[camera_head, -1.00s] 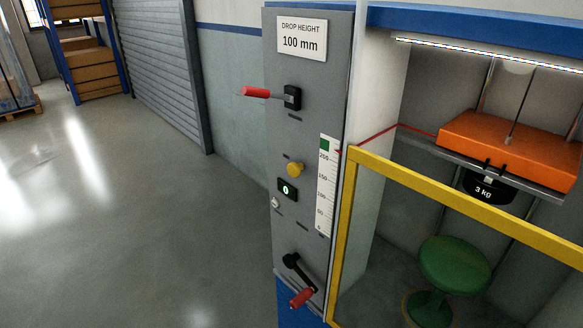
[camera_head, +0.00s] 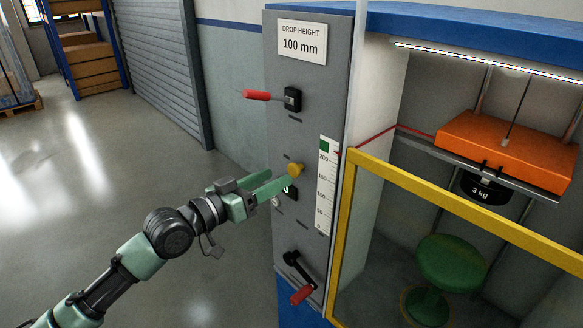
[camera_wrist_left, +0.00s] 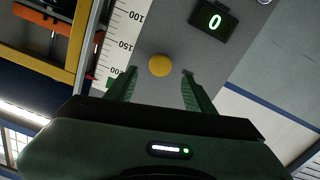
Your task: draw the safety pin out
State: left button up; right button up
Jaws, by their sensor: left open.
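A round yellow knob (camera_head: 295,169), which looks like the head of the safety pin, sits on the grey control panel (camera_head: 283,135) left of the height scale. My left gripper (camera_head: 279,178) has come in from the left, and its green fingers point at the panel beside the knob. In the left wrist view the yellow knob (camera_wrist_left: 160,65) shows between the open fingertips (camera_wrist_left: 160,73). I see no finger touching it, and the exact gap in depth is unclear. The pin's shaft is hidden. My right gripper is not in view.
A red-handled lever (camera_head: 258,96) juts left above the knob. A yellow guard frame (camera_head: 460,208) borders the bay with the orange weight block (camera_head: 500,150) and green stool (camera_head: 452,262).

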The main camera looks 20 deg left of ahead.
aim_at(291, 170)
pick_arm(q)
jog(key=p+x, duration=0.1)
jog(key=x, duration=0.4)
jog(key=shift+r, duration=0.15)
jog(key=shift+w+d+f, duration=0.2)
jog(key=shift+w+d, duration=0.1)
jog(key=shift+w, duration=0.35)
grip_shut()
dwell(0.7)
